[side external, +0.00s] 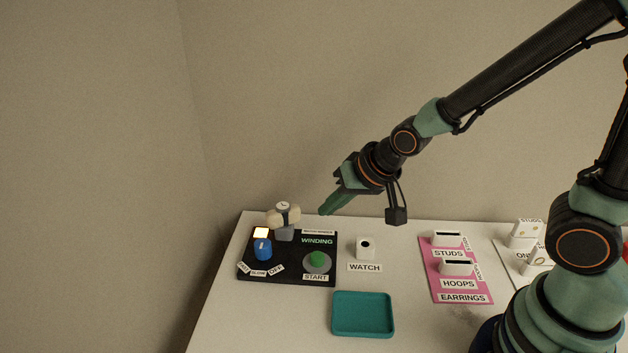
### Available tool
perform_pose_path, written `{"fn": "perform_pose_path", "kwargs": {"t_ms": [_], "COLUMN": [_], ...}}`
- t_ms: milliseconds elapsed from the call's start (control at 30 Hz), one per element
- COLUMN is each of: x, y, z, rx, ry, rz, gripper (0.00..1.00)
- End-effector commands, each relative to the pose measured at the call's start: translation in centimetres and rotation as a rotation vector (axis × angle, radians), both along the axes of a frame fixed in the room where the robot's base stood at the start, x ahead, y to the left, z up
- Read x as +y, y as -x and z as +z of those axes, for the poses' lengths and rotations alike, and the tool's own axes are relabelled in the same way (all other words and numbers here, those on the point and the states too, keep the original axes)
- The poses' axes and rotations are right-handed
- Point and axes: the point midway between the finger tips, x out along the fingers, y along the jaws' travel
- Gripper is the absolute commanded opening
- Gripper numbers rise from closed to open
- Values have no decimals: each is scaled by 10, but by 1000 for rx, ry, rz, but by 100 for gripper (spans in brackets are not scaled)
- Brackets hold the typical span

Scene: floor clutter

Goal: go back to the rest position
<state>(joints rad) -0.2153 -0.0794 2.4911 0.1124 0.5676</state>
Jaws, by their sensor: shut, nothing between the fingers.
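My gripper (324,210) is shut and empty. It hangs in the air above the back of the white table, fingers pointing down and to the left. It is up and to the right of the watch winder's black panel (290,272). On that panel, a watch (284,213) sits on a cushion on a grey stand. The panel also has a blue knob (262,250), a green start button (317,260) and a lit "WINDING" label. My arm reaches in from the upper right.
A small white holder (366,247) stands behind the "WATCH" label. A teal tray (363,333) lies empty at the front. A pink earrings mat (437,283) carries two white slotted holders. More white holders (525,234) stand at the right, partly behind my arm. The wall is behind the table.

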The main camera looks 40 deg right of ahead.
Motion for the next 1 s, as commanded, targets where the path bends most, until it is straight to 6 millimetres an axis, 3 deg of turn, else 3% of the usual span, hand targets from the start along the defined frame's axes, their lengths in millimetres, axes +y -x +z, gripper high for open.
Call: {"fn": "perform_pose_path", "kwargs": {"t_ms": [100, 400, 633, 1000], "x": [-23, -69, -82, -83], "y": [10, 63, 91, 93], "z": [35, 94, 110, 111], "rx": [0, 52, 84, 90], "ry": [75, 247, 305, 309], "rz": [51, 198, 263, 270], "gripper": [0, 0, 0, 0]}}
